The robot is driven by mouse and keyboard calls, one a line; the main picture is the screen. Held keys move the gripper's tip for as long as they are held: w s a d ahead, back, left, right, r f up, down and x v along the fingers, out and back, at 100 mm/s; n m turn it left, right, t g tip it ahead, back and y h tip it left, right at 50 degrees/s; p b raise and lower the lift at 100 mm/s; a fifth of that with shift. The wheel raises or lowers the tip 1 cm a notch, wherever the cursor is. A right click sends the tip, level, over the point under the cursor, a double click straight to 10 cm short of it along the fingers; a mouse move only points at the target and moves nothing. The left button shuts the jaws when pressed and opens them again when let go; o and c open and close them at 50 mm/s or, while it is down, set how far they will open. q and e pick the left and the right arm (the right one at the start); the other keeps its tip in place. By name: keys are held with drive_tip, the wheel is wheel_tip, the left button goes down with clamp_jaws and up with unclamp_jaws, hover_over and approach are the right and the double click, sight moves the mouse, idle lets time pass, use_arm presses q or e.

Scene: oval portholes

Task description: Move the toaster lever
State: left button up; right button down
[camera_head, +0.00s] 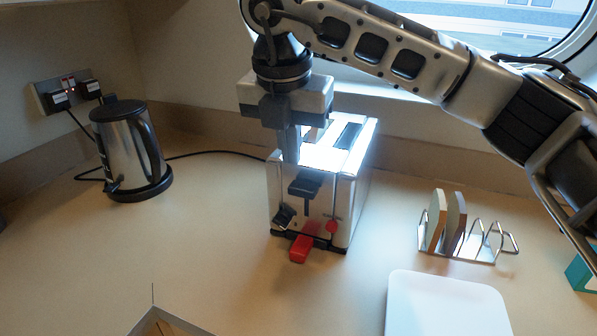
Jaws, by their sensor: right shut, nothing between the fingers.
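A silver toaster (345,190) stands on the counter in the middle of the view. Its black lever (305,187) is on the front face, near the top of a dark vertical slot. My right gripper (290,158) points down over the toaster's front left top edge, above the lever and a little to its left. Its fingers are shut and empty. I cannot tell if the fingertips touch the toaster. The gripper hides part of the toaster's top. My left gripper is out of view.
A red block (301,248) sits at the toaster's front foot. A kettle (130,150) stands left, its cable running behind. A toast rack (480,240) with two slices and a white plate (445,305) are right. An open box (165,325) is at the front edge.

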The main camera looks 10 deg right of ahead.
sight(302, 187)
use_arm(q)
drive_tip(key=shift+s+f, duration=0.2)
use_arm(e)
drive_tip(key=shift+w+d+r, duration=0.2)
drive_tip(key=shift+d+r, duration=0.25)
drive_tip(key=shift+r, duration=0.1)
drive_tip(key=b+x, duration=0.3)
drive_tip(key=x, duration=0.3)
drive_tip(key=shift+w+d+f, duration=0.1)
drive_tip(key=shift+w+f, duration=0.05)
drive_tip(key=shift+f, duration=0.3)
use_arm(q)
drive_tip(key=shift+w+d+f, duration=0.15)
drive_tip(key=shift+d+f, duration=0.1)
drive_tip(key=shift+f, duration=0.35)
